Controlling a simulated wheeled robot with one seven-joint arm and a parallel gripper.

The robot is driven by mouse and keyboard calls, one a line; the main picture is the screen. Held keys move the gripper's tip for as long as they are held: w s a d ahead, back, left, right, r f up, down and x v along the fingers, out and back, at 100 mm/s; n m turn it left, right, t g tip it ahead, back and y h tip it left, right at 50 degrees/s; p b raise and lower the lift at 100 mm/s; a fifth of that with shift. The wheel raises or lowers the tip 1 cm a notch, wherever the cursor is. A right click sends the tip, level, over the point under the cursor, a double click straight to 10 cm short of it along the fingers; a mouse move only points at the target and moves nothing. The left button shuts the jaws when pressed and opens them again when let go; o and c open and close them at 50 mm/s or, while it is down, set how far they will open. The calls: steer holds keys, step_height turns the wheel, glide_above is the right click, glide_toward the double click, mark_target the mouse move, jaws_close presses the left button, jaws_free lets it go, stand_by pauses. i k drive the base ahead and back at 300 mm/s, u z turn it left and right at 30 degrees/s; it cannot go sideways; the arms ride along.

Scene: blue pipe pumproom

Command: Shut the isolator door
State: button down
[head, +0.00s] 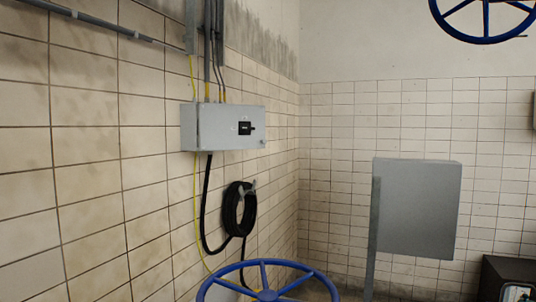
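A grey isolator box (216,128) is fixed to the tiled left wall. A small black switch (244,128) and a small round fitting near the lower right corner show on its front. The front looks flat and in line with the box; I cannot tell whether its door is fully shut or slightly ajar. A second grey box or panel (418,208) stands on a post at the right, with a plain face; I cannot tell whether it has a door. My gripper is not in view.
A blue handwheel (265,266) stands low in front, below the wall box. Another blue handwheel (486,30) hangs at the top right. A coiled black hose (240,209) and yellow cable hang on the wall. A dark box (508,278) sits at lower right.

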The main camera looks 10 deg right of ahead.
mark_target(219, 125)
steer(key=k, duration=0.15)
steer(key=u, duration=1.25)
steer(key=i, duration=0.8)
steer(key=z, duration=1.85)
